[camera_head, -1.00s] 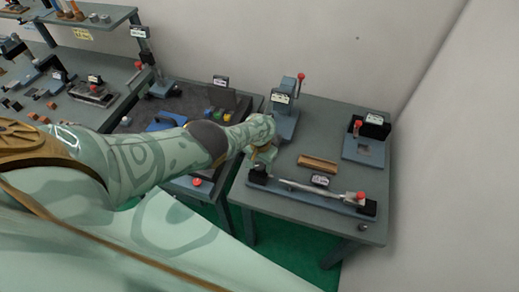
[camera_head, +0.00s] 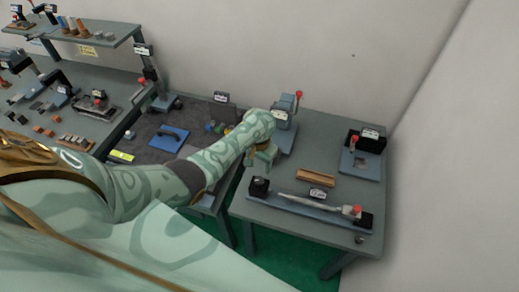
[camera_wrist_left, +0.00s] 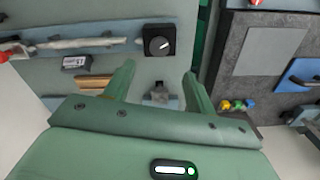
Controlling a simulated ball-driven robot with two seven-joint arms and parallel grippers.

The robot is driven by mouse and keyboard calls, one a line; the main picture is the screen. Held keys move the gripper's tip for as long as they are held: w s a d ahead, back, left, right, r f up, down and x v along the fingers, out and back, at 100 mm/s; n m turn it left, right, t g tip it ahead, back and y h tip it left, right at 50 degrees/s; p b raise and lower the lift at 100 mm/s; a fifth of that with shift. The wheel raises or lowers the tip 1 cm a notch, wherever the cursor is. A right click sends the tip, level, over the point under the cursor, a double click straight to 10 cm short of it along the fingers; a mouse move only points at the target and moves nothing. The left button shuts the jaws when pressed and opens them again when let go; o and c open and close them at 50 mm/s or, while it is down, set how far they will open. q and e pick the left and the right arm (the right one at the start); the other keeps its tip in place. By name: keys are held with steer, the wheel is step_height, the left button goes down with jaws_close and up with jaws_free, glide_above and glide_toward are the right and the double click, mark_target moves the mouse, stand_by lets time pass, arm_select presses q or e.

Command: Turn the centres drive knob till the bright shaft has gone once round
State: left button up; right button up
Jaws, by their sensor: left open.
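The centres stand on a long blue base (camera_head: 300,208) near the front of the right-hand table. The bright shaft (camera_head: 310,203) lies along it between two black end blocks, and it also shows in the left wrist view (camera_wrist_left: 85,43). The black drive knob with a white pointer mark (camera_wrist_left: 158,42) is at one end; in the head view that is the left end block (camera_head: 259,187). My left gripper (camera_head: 264,162) is open and empty, apart from the knob. In the left wrist view the knob lies beyond the spread fingertips (camera_wrist_left: 159,72). My right gripper is not in view.
A wooden block (camera_head: 316,177) lies behind the centres. A device with a red-knobbed lever (camera_head: 284,122) stands behind my left gripper. Another device (camera_head: 362,158) stands at the back right. A dark mat with a blue item (camera_head: 168,138) is on the left table.

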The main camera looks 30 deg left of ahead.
arm_select(q)
step_height(320, 180, up, 6)
steer(key=shift+r, duration=0.25)
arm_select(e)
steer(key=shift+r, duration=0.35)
